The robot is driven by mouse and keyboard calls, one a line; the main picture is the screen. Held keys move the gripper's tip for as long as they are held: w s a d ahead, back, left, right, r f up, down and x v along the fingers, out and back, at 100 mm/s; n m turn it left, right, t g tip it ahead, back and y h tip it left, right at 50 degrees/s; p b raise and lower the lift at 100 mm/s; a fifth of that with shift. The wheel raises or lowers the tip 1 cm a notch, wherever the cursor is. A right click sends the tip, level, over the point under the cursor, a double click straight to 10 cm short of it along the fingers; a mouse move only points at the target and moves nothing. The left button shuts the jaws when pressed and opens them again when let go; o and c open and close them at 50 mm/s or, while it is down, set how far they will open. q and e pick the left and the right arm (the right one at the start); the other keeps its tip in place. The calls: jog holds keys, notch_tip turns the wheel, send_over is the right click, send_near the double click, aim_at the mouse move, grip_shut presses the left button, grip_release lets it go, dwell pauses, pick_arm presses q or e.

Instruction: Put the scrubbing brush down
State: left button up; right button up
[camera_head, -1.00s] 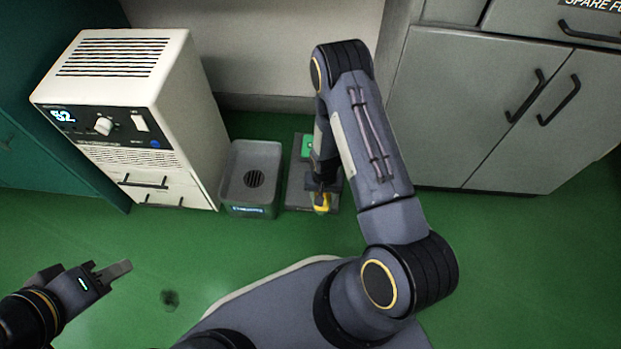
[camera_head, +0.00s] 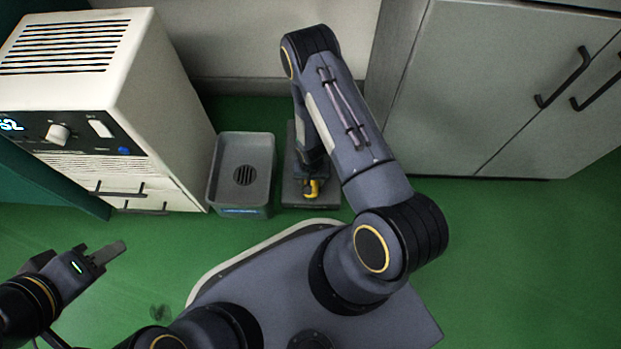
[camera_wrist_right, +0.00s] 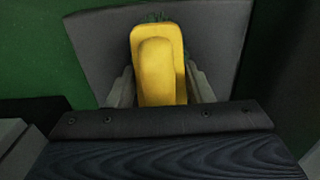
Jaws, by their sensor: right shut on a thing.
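The yellow scrubbing brush (camera_wrist_right: 160,62) is between the fingers of my right gripper (camera_wrist_right: 160,88), which is shut on it. Some dark green bristle shows at its far end in the right wrist view. In the head view the brush (camera_head: 311,188) is a small yellow patch below my right arm, over a grey flat stand (camera_head: 326,199). Whether the brush touches the stand I cannot tell. The stand also shows behind the brush in the right wrist view (camera_wrist_right: 215,40). My left gripper (camera_head: 112,254) is over the floor at the lower left; its fingers look close together and hold nothing visible.
A grey basin (camera_head: 225,190) with a dark slotted drain stands left of the stand. A white cabinet unit (camera_head: 165,110) with a dial is further left. Grey cupboards (camera_head: 440,110) stand at the right. Green floor (camera_head: 520,260) is clear at the right.

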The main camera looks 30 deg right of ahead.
jog(key=shift+r, duration=0.15)
jog(key=o, duration=1)
jog(key=shift+o, duration=0.2)
